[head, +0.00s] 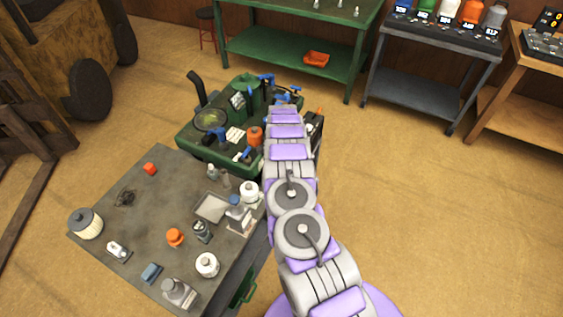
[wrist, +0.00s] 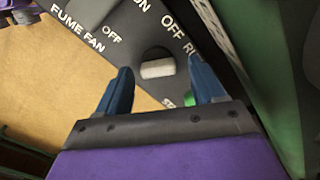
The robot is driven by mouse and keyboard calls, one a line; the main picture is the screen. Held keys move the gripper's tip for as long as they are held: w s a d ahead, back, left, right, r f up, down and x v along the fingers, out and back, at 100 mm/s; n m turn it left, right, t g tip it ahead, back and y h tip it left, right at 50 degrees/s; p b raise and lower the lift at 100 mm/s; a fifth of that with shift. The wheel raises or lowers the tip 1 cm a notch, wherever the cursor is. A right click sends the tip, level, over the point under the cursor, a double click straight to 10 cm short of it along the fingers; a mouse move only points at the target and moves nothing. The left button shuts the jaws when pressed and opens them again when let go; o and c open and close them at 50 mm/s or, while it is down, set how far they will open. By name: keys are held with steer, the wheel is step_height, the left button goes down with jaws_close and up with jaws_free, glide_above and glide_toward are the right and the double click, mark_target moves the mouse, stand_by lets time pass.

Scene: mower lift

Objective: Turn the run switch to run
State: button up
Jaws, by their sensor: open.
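The run switch (wrist: 158,68) is a pale oblong knob in a dark round recess, seen in the wrist view. "OFF" is printed above it, a cut-off "RU" to its right and a partly hidden "ST" below. The knob lies nearly level in the picture. My gripper (wrist: 160,63) is open, with one blue finger on each side of the knob. I cannot tell whether the fingers touch it. In the head view my arm reaches to the green machine (head: 185,142), and my gripper is hidden there behind the arm.
A dark panel (wrist: 125,22) carries the switch, with "FUME FAN" labels at left. A green edge (wrist: 250,60) stands close on the right. In the head view a dark workbench (head: 130,240) with loose parts lies left; open floor (head: 430,220) is at right.

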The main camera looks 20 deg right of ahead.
step_height(320, 180, up, 17)
steer(key=p, duration=0.2)
steer(key=shift+r, duration=0.15)
stand_by(0.6)
steer(key=s+a+r+n+y, duration=0.2)
steer(key=s+a+r+n, duration=0.4)
steer(key=a+r, duration=0.65)
steer(key=s+a+r+n, duration=0.2)
steer(key=s+r, duration=0.2)
steer(key=s, duration=0.5)
steer(key=s+a+r+n+g+b, duration=0.1)
steer(key=s+a+r+n, duration=0.2)
steer(key=s, duration=0.7)
steer(key=s+a+r+n+h+b, duration=0.1)
steer(key=s+a+r+n, duration=0.2)
steer(key=s, duration=0.7)
steer(key=shift+r, duration=0.95)
steer(key=s+n, duration=0.1)
steer(key=s, duration=0.4)
steer(key=s+f, duration=0.1)
steer(key=s, duration=0.4)
steer(key=s+d+f+n+h, duration=0.1)
steer(key=s, duration=0.4)
steer(key=shift+s+f+n+g, duration=0.15)
steer(key=shift+s+n+g, duration=0.15)
steer(key=shift+g, duration=0.1)
steer(key=shift+c, duration=0.2)
